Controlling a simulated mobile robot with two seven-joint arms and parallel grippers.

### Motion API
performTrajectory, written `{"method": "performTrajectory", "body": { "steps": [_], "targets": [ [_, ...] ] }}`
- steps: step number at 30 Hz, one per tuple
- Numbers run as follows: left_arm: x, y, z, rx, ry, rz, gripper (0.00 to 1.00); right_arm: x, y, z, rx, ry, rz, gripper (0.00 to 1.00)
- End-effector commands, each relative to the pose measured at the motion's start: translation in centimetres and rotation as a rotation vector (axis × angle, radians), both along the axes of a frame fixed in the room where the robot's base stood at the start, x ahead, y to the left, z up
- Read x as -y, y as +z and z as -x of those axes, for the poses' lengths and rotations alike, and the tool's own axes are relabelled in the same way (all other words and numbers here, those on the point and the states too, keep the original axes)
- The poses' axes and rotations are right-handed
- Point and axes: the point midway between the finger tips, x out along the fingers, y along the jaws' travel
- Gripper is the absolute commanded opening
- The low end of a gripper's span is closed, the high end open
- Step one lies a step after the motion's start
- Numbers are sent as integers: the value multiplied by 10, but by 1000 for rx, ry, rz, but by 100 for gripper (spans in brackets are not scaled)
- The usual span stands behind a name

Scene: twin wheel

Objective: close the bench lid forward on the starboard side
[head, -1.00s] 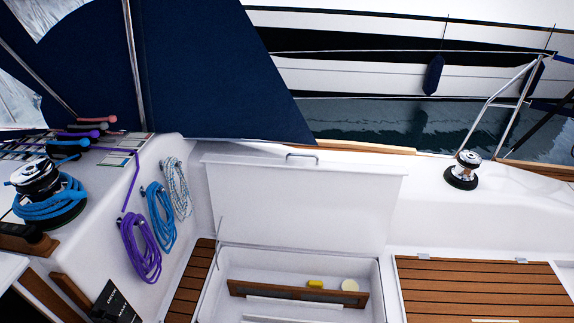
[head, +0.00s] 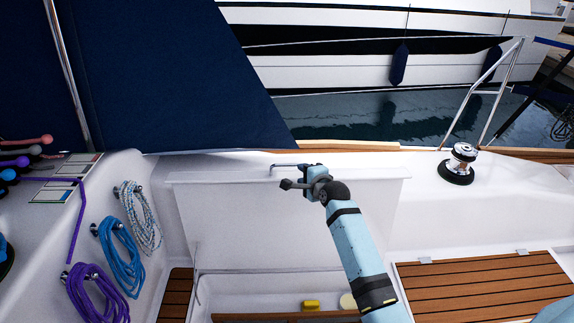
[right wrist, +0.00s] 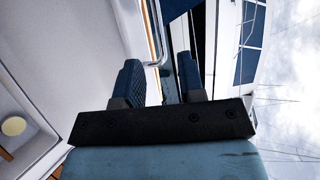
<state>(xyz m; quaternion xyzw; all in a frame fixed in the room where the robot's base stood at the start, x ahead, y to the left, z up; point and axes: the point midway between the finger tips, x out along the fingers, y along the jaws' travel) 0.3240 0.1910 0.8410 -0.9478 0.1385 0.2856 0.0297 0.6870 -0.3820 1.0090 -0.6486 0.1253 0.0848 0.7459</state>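The white bench lid (head: 240,215) stands open, upright, behind its locker (head: 262,290). A thin metal handle (head: 284,166) sits on its top edge. My right gripper (head: 294,177) is at that handle, at the top middle of the lid. In the right wrist view its two dark blue fingers (right wrist: 160,70) are apart, with nothing between them. The handle (right wrist: 157,45) shows just beyond the fingertips, nearer the left finger. I cannot tell whether they touch. My left gripper is not in view.
Inside the locker are a wooden board (head: 285,317), a yellow item (head: 311,305) and a pale round item (head: 347,301). A thin stay (head: 196,285) stands at the lid's left. Rope coils (head: 120,258) hang left. A winch (head: 458,165) and slatted seat (head: 480,285) are right.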

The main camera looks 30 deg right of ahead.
Motion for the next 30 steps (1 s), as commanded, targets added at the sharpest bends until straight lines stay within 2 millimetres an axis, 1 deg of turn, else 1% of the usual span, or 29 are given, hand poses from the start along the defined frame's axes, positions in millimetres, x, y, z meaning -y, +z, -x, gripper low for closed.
{"method": "performTrajectory", "body": {
  "steps": [1,6,9,12,15,18,26,27,29,30],
  "targets": [
    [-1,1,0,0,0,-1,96,0,-3,-12,-1,1,1,36],
    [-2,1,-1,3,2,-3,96,2,-13,-47,0,1,3,36],
    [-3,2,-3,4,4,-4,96,2,-19,-64,0,2,3,36],
    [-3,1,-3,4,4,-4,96,3,-24,-78,0,1,3,36],
    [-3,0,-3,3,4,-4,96,3,-26,-86,0,2,4,36],
    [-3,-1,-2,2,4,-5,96,3,-28,-90,0,1,4,36],
    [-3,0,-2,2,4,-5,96,3,-29,-92,0,1,4,36],
    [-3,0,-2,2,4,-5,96,3,-29,-92,0,1,4,34],
    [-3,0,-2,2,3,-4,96,3,-29,-92,0,1,4,20],
    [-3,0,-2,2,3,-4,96,3,-29,-91,0,1,4,11]
  ]
}}
